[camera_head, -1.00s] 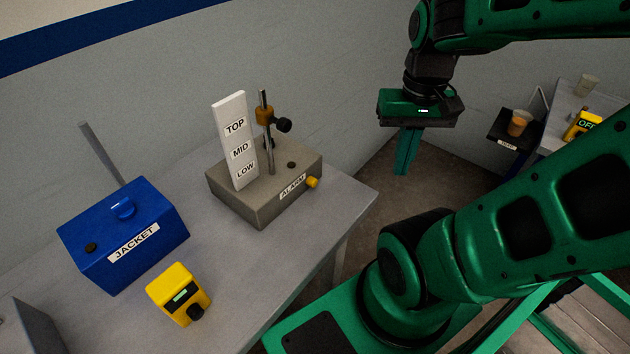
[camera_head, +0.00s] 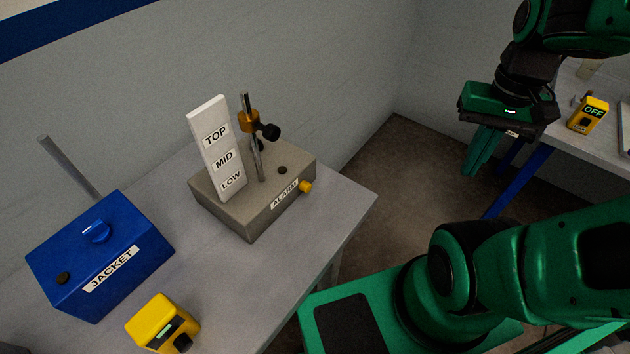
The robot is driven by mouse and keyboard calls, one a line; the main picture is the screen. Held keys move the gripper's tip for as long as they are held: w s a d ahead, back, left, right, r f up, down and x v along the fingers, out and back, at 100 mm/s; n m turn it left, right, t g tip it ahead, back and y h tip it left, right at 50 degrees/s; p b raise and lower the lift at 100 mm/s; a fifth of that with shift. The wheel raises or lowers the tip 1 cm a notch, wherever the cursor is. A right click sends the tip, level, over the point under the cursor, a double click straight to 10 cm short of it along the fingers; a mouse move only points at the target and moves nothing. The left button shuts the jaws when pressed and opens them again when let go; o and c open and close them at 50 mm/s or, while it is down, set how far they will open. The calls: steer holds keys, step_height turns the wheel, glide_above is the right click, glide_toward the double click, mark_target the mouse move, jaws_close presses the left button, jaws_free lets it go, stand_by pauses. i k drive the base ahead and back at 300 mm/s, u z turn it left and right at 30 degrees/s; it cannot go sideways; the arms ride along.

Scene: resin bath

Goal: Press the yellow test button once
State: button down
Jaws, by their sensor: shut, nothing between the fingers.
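The yellow test button (camera_head: 305,187) sticks out from the front right face of the grey alarm box (camera_head: 250,220), beside the ALARM label. The box stands on the grey table and carries a white TOP/MID/LOW plate (camera_head: 217,150) and a metal post with an orange clamp (camera_head: 250,118). My gripper (camera_head: 481,152) is shut and empty, its green fingers pointing down. It hangs over the floor to the right of the table, well apart from the button.
A blue JACKET box (camera_head: 100,255) and a yellow device with a black knob (camera_head: 162,325) stand at the left of the grey table (camera_head: 335,215). A second table (camera_head: 570,140) at the right bears a yellow OFF device (camera_head: 588,114). Open floor (camera_head: 400,170) lies between the tables.

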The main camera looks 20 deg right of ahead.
mark_target(305, 186)
steer(key=k, duration=2.5)
steer(key=u, duration=0.55)
steer(key=i, duration=1)
steer(key=z, duration=0.05)
